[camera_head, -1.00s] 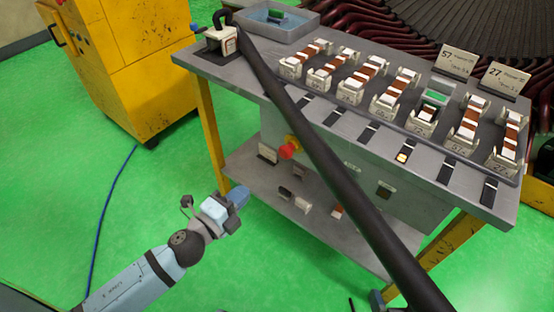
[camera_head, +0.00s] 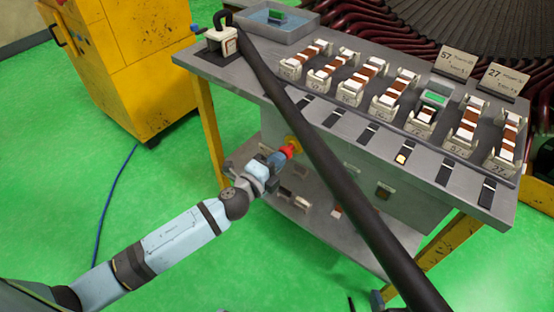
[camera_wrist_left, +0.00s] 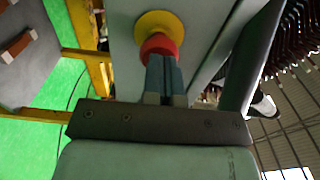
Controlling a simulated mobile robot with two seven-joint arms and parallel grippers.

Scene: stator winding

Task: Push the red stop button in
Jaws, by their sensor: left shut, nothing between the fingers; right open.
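The red stop button (camera_head: 287,151) sits on a yellow round base (camera_head: 293,143) on the grey front panel under the bench top. In the left wrist view the red button (camera_wrist_left: 158,45) stands in front of its yellow disc (camera_wrist_left: 160,24). My left gripper (camera_head: 277,158) is shut and empty, its fingertips right at the button's face. In the left wrist view the closed fingers (camera_wrist_left: 163,62) overlap the lower part of the button; I cannot tell whether they press it. My right gripper is not visible in these views.
A thick dark bar (camera_head: 330,165) crosses the head view diagonally, just right of the button. The bench top (camera_head: 262,75) holds several coil holders and a blue-lined tray (camera_head: 290,20). A yellow cabinet (camera_head: 130,60) stands at left. Green floor is free in front.

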